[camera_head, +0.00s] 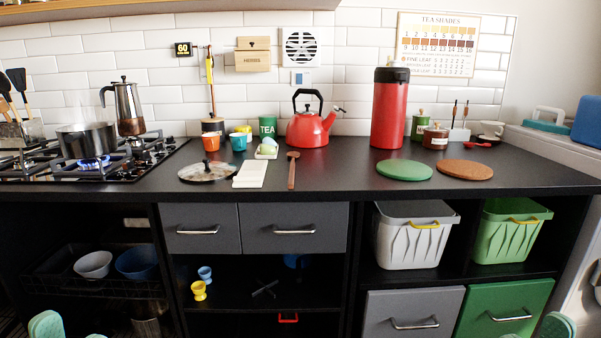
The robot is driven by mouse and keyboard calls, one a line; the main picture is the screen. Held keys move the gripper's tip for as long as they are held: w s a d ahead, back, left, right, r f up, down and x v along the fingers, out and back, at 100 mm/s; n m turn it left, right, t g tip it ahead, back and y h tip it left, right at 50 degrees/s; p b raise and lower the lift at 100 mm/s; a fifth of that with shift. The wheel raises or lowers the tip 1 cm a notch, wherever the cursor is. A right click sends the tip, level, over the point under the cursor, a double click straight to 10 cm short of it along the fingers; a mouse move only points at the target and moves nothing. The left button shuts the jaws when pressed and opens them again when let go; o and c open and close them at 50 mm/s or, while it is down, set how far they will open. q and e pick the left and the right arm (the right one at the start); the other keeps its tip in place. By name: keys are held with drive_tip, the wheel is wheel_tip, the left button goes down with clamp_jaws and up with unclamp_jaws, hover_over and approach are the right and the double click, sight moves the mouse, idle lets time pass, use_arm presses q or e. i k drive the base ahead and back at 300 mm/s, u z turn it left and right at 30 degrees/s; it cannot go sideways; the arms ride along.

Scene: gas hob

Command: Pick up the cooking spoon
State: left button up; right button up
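The cooking spoon (292,171) is brown, looks wooden and lies on the black counter. Its rounded head points to the back and its handle to the front edge. My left gripper (70,330) shows only as pale green fingertips at the bottom left edge, spread apart with nothing visible between them. My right gripper (534,331) shows the same way at the bottom right edge, its fingertips also apart. Both are low, in front of the cabinets and far from the spoon. The rest of both grippers is out of frame.
A white folded cloth or pad (249,175) and a round lid (207,171) lie left of the spoon. A red kettle (307,129) stands behind it. A green round mat (404,170) lies to the right. A lit hob with a pot (87,141) is far left.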

sight(292, 155)
drive_tip(key=z, duration=0.5)
drive_tip(key=i, duration=1.45)
drive_tip(key=u, duration=0.6)
